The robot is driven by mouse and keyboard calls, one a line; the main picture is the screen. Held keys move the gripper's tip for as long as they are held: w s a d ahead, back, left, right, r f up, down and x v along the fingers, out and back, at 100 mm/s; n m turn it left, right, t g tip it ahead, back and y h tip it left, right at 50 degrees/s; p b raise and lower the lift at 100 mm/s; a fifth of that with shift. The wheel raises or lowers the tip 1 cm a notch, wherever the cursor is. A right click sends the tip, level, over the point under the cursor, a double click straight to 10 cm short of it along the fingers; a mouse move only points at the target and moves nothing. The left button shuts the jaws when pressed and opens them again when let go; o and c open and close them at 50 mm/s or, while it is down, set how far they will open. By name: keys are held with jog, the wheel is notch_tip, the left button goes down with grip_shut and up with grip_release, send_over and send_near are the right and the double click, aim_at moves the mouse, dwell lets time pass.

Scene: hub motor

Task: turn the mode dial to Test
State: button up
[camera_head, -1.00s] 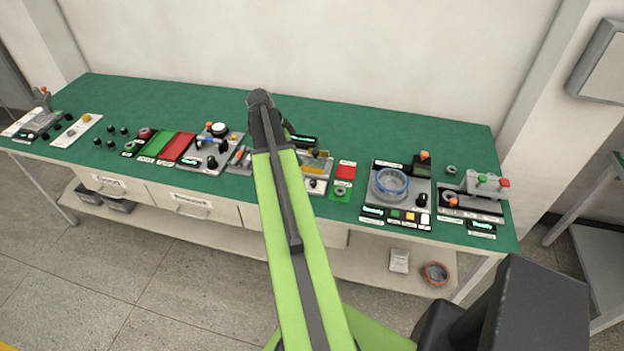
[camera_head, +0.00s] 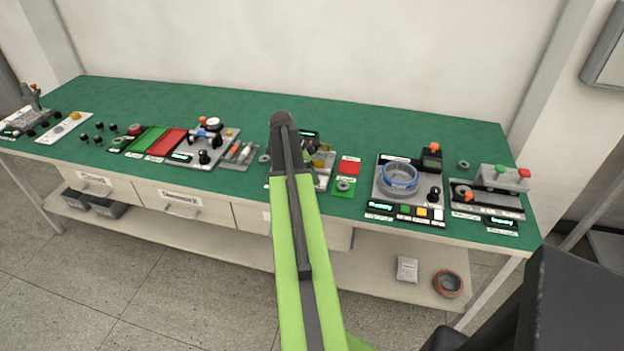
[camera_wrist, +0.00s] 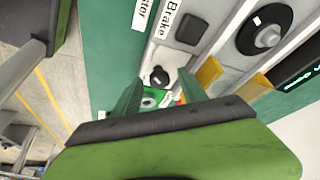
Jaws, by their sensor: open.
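A small black knob (camera_wrist: 158,76), which looks like the mode dial, stands on a pale grey panel in the wrist view. Its pointer setting and any Test mark are too small to read. In the head view my arm hides it at the middle station. My gripper (camera_wrist: 160,88) is open and empty, its two dark green fingers to either side of the knob in the picture. The knob appears beyond the fingertips; I cannot tell the exact gap, and I see no contact.
A black disc with a silver hub (camera_wrist: 268,36) and yellow blocks (camera_wrist: 208,72) stand beside the knob. A green mat (camera_head: 343,188) with a ring and a red mat (camera_head: 349,165) lie right of my arm. A blue-ringed motor station (camera_head: 385,195) stands farther right.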

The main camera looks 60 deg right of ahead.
jog(key=shift+r, duration=0.1)
grip_shut()
jog(key=shift+w+d, duration=0.15)
jog(key=shift+d, duration=0.05)
jog(key=shift+a, duration=0.15)
jog(key=shift+s+a+n+t, duration=0.1)
jog(key=shift+s+n+t, duration=0.25)
jog(key=shift+n, duration=0.65)
jog(key=n+t, duration=0.1)
jog(key=n, duration=0.1)
jog(key=n+t+h, duration=0.1)
jog(key=n, duration=0.2)
jog(key=shift+s, duration=0.15)
jog(key=n+t, duration=0.1)
jog(key=n, duration=0.1)
jog(key=n+t, duration=0.1)
jog(key=n, duration=0.1)
jog(key=shift+s+n, duration=0.15)
jog(key=shift+n, duration=0.25)
jog(key=shift+n+t+y, duration=0.5)
jog(key=shift+n+t, duration=0.05)
jog(key=shift+n, duration=1.45)
